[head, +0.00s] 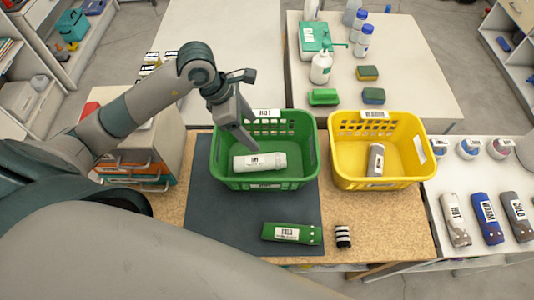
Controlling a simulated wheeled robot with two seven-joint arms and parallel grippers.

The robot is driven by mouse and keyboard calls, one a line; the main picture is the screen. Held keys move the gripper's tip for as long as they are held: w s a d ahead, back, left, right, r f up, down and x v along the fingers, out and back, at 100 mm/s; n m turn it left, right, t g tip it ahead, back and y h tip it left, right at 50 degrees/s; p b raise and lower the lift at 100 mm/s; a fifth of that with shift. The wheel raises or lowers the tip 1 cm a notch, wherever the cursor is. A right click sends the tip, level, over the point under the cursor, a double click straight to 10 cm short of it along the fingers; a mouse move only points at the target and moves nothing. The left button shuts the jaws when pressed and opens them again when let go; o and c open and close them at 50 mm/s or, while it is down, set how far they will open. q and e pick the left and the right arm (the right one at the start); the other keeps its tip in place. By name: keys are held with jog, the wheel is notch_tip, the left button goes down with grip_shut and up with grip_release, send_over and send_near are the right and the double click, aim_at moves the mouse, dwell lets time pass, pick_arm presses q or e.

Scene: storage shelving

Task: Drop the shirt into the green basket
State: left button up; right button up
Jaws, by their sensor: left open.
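The green basket (265,184) stands on the dark mat, its back label reading HOT. A white rolled item with a printed label, likely a rolled shirt (260,162), lies inside it. A green rolled item with a barcode label (291,233) lies on the mat in front of the basket; it may also be a folded shirt. My left gripper (245,133) reaches in from the left and hangs over the basket's back left part. It is open, with nothing visible between its fingers, above and apart from the white roll. My right gripper is not in view.
A yellow basket (378,183) with a grey roll (376,160) stands to the right. A small striped item (342,236) lies at the front. Rolls labelled HOT, WARM and COLD lie on the right table. Bottles (321,68) and sponges stand behind. A drawer unit (140,165) is left.

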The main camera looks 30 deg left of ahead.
pick_arm(q)
jog(key=b+v, duration=0.3)
jog(key=v, duration=1.1)
jog(key=shift+b, duration=0.35)
jog(key=shift+w+d, duration=0.1)
jog(key=shift+f, duration=0.15)
